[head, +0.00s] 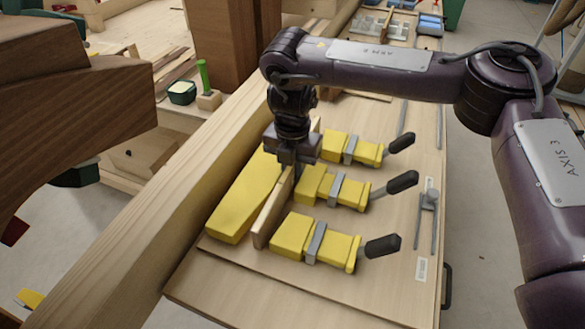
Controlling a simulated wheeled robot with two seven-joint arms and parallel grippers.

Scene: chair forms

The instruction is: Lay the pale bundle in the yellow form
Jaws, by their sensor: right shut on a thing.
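The yellow form has a long yellow block (243,205) on the left and several yellow clamp blocks with black handles on the right, one of them nearest the front (293,235). The pale bundle (268,217) is a thin wooden strip stack standing on edge in the gap between the long block and the clamp blocks. My right gripper (294,168) points down over the form and is shut on the bundle. The gripper hides part of the bundle; its far end shows a little behind the gripper. I cannot tell whether its lower edge touches the board. My left gripper is not in view.
The form sits on a wooden board (320,283) along a thick pale beam (135,235). A dark wooden part (75,105) fills the upper left. A green-handled tool (204,78) and a small green tub (181,92) stand behind. Grey floor shows at right.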

